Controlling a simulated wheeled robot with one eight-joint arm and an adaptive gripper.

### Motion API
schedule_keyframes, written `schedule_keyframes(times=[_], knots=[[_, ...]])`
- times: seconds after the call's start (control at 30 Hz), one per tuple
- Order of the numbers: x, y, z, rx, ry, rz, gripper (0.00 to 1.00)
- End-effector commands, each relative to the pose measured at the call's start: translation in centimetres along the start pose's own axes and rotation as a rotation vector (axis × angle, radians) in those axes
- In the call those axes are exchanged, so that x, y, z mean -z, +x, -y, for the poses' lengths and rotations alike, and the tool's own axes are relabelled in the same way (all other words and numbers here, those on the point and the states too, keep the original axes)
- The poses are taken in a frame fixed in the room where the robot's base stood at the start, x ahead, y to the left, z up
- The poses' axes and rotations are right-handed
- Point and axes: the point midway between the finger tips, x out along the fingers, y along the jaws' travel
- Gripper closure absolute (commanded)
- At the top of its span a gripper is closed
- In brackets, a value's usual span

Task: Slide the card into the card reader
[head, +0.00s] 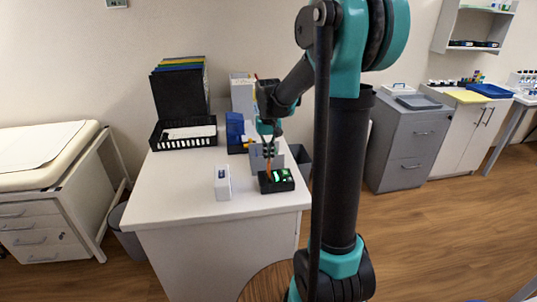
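A small black device with a green patch (277,184) sits near the front right of the white desk; it looks like the card reader. A thin orange piece (268,171) stands upright at its left part, under my gripper (268,153). It may be the card, seen nearly edge-on, but it is too small to be sure. My gripper points down just above the orange piece. Whether its fingers are closed on it, and whether the piece is in a slot or in front of the device, I cannot tell.
A white box (222,183) stands left of the device on the white desk (175,195). A grey box (260,158) is close behind my gripper. A black tray (183,143), folders (180,92) and a blue holder (235,128) stand at the back. The desk's front left is clear.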

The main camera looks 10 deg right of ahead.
Motion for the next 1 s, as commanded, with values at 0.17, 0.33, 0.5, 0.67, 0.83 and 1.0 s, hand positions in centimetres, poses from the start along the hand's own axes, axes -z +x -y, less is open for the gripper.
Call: schedule_keyframes(times=[0.17, 0.33, 0.5, 0.67, 0.83, 1.0], knots=[[0.0, 0.6, 0.0, 0.000, 0.000, 0.000, 1.00], [0.0, 1.1, 0.0, 0.000, 0.000, 0.000, 1.00], [0.0, 1.7, 0.0, 0.000, 0.000, 0.000, 1.00], [0.0, 2.2, 0.0, 0.000, 0.000, 0.000, 1.00], [0.0, 2.7, 0.0, 0.000, 0.000, 0.000, 1.00], [0.0, 3.2, 0.0, 0.000, 0.000, 0.000, 1.00]])
